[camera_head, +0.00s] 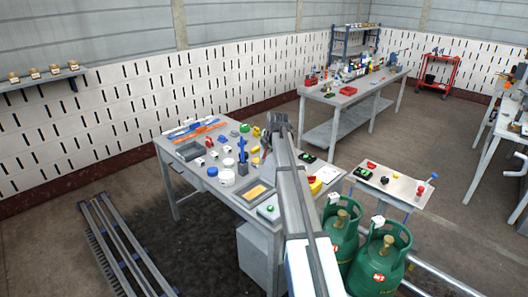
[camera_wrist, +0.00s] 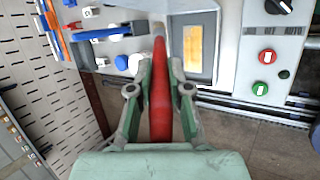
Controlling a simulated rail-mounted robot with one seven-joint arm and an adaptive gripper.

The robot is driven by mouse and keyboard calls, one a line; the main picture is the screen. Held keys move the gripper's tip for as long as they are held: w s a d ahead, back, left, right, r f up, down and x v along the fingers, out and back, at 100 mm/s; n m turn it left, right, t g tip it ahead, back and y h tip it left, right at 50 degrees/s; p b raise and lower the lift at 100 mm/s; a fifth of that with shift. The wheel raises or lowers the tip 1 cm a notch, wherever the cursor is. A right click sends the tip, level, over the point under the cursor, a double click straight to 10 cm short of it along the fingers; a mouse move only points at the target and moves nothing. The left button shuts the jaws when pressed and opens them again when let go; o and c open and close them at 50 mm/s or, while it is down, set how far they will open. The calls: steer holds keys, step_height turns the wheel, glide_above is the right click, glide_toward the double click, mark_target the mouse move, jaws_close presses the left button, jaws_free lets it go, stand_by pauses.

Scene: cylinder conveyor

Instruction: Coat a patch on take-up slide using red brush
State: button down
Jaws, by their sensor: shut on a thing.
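In the wrist view my gripper (camera_wrist: 160,95) is shut on a red brush (camera_wrist: 159,90). The long red handle runs between the two fingers and points up the picture, toward the bench. I cannot tell which thing is the take-up slide. A grey tray with a yellow-orange patch (camera_head: 256,192) lies near the bench's front edge; it also shows in the wrist view (camera_wrist: 193,45).
The near bench holds several small tools, a blue-lidded jar (camera_head: 212,171) and a white tub (camera_head: 227,178). A control panel with red and green buttons (camera_wrist: 265,60) is right in the wrist view. Green gas cylinders (camera_head: 382,262) stand at the front right. A rail frame (camera_head: 120,240) lies on the floor at left.

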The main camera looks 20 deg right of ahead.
mark_target(265, 154)
step_height(265, 154, down, 5)
steer(key=shift+b, duration=0.8)
